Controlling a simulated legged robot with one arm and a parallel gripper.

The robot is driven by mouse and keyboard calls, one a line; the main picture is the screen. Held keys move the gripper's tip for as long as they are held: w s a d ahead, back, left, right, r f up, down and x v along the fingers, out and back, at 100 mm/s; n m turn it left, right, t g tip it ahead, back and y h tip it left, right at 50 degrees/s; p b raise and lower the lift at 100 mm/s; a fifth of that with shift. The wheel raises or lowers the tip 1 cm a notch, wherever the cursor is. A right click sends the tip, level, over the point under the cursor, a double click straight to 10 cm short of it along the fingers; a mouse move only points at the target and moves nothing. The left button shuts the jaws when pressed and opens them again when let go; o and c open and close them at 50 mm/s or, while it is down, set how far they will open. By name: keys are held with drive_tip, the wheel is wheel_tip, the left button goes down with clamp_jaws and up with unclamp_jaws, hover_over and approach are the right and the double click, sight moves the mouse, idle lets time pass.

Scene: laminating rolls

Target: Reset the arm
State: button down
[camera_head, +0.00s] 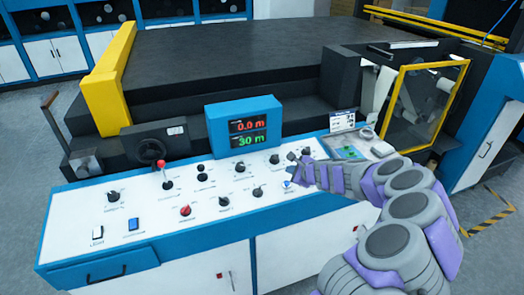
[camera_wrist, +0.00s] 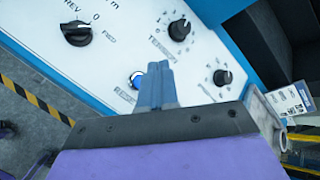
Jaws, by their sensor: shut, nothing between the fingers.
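My arm reaches in from the lower right of the head view. My gripper (camera_head: 297,160) is over the right part of the white control panel (camera_head: 150,212). In the wrist view my gripper (camera_wrist: 157,68) has its two fingers together with nothing between them. A blue round button (camera_wrist: 136,79) lies just left of the fingertips in the wrist view, and this button also shows below my gripper in the head view (camera_head: 287,184). I cannot tell whether the fingers touch the panel.
Black knobs (camera_wrist: 180,29) surround my gripper on the panel. A blue display box (camera_head: 244,123) reading 0.0 m and 30 m stands behind the panel. A yellow-framed guard (camera_head: 425,105) stands at right. Open floor lies at far left.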

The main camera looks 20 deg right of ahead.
drive_tip(key=s+a+r+n+g+y, duration=0.15)
drive_tip(key=a+r+n, duration=0.3)
drive_tip(key=a, duration=0.45)
drive_tip(key=s+a+r+n+y, duration=0.35)
drive_tip(key=a+r, duration=0.25)
drive_tip(key=a, duration=0.2)
drive_tip(key=s+a+r+n+g, duration=0.4)
drive_tip(key=s+a+n, duration=0.4)
drive_tip(key=s+a, duration=0.25)
drive_tip(key=s+a+f+n+g+h, duration=0.15)
drive_tip(key=s+n+g, duration=0.3)
drive_tip(key=s, duration=0.95)
drive_tip(key=s+d+f+n+g+h, duration=0.1)
drive_tip(key=s+d+n+h, duration=0.1)
drive_tip(key=s+d, duration=0.3)
drive_tip(key=s+d+f+n+g+h, duration=0.1)
drive_tip(key=s+d+h, duration=0.3)
drive_tip(key=s, duration=1)
drive_tip(key=shift+d+f+n+g, duration=0.35)
drive_tip(key=shift+f+g, duration=0.05)
